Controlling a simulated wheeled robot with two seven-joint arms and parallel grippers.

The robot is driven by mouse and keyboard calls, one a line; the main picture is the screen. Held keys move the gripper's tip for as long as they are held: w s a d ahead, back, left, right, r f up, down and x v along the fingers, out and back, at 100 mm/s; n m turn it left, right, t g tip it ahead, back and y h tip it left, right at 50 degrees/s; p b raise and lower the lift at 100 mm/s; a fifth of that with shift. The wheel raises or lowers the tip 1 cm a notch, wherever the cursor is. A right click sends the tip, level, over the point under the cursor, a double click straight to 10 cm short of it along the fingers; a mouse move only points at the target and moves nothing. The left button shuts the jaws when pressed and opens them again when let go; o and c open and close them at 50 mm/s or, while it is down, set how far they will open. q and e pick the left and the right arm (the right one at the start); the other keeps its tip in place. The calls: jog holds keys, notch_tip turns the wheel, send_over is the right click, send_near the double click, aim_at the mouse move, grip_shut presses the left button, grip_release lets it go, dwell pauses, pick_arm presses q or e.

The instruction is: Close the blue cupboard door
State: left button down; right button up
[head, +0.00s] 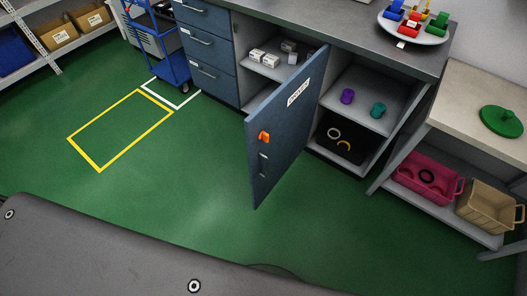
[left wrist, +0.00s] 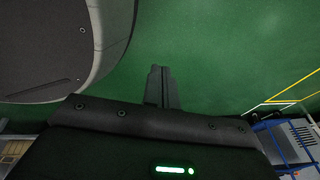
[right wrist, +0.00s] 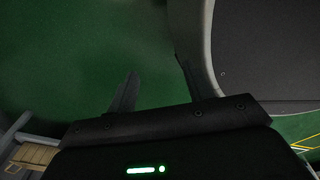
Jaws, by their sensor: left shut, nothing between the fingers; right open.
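The blue cupboard door (head: 285,125) stands swung well open in the head view. It has a label near its top, an orange hook (head: 263,137) and a small handle (head: 264,163). The cupboard behind it is open, with its shelves showing. My left gripper (left wrist: 160,75) is shut and empty over green floor in the left wrist view. My right gripper (right wrist: 157,75) is open and empty in the right wrist view, with one finger dim against my dark base. Neither gripper shows in the head view, and the door shows in neither wrist view.
White boxes (head: 270,60), purple and teal parts (head: 378,110) and rings sit on the cupboard shelves. Drawers (head: 212,50) and a blue trolley (head: 172,65) stand left. A bench (head: 487,98) with bins below stands right. Green floor before the door is clear.

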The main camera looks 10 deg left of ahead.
pick_arm(q)
jog(key=w+d+r+m+t+h, duration=0.1)
jog(key=w+d+r+m+t, duration=0.3)
jog(key=w+r, duration=0.55)
jog(key=w+d+r+m+t, duration=0.4)
jog(key=w+d+r, duration=0.1)
jog(key=w+r, duration=0.5)
notch_tip(320, 180, up, 19)
jog(key=m+t+h+p, duration=0.2)
jog(key=m+t+p, duration=0.1)
jog(key=m+t, duration=0.3)
send_over(257, 153)
jog(key=s+d, duration=0.1)
jog(key=s, duration=0.2)
jog(key=shift+f, duration=0.15)
pick_arm(e)
jog(key=r, duration=0.1)
jog(key=s+a+r, duration=0.1)
jog(key=r, duration=0.1)
jog(key=shift+s, duration=0.1)
pick_arm(q)
jog(key=shift+s, duration=0.1)
pick_arm(e)
jog(key=shift+a, duration=0.15)
